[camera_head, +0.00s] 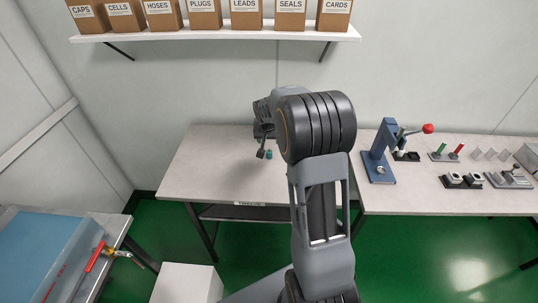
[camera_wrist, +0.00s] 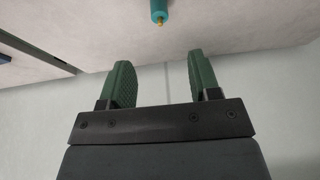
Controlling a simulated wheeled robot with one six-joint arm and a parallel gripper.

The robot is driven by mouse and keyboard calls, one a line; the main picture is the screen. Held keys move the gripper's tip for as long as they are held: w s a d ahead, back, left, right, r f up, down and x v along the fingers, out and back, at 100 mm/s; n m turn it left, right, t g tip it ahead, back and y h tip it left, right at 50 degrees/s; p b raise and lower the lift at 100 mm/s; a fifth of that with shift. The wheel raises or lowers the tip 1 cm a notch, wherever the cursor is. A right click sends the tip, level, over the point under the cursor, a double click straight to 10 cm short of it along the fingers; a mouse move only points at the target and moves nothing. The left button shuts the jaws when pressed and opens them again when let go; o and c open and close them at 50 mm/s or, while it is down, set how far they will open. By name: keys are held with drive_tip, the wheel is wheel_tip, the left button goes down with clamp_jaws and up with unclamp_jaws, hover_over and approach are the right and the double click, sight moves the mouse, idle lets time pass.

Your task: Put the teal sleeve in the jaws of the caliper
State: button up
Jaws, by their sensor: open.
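A small teal cylinder, which looks like the teal sleeve (camera_head: 269,155), is on the left table close to my gripper (camera_head: 261,153) in the head view. In the wrist view the teal sleeve (camera_wrist: 159,10) shows at the top edge with a small brass-coloured tip, partly cut off by the frame. My gripper (camera_wrist: 160,70) is open, with two green ridged fingers apart and nothing between them. The sleeve lies beyond the fingertips, roughly in line with the gap. I cannot clearly make out the caliper; a small grey device (camera_head: 512,180) at the far right may be it.
The left table (camera_head: 195,175) is mostly clear. A blue press (camera_head: 380,150) with a red knob stands on the right table, with several small holders beyond. A shelf (camera_head: 215,36) of labelled boxes hangs on the back wall. A blue case (camera_head: 45,255) lies at lower left.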

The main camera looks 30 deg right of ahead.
sight(269, 151)
drive_tip(key=x, duration=1.2)
drive_tip(key=shift+s+p, duration=0.1)
drive_tip(key=shift+p, duration=0.2)
drive_tip(key=shift+c, duration=0.4)
drive_tip(key=c, duration=1)
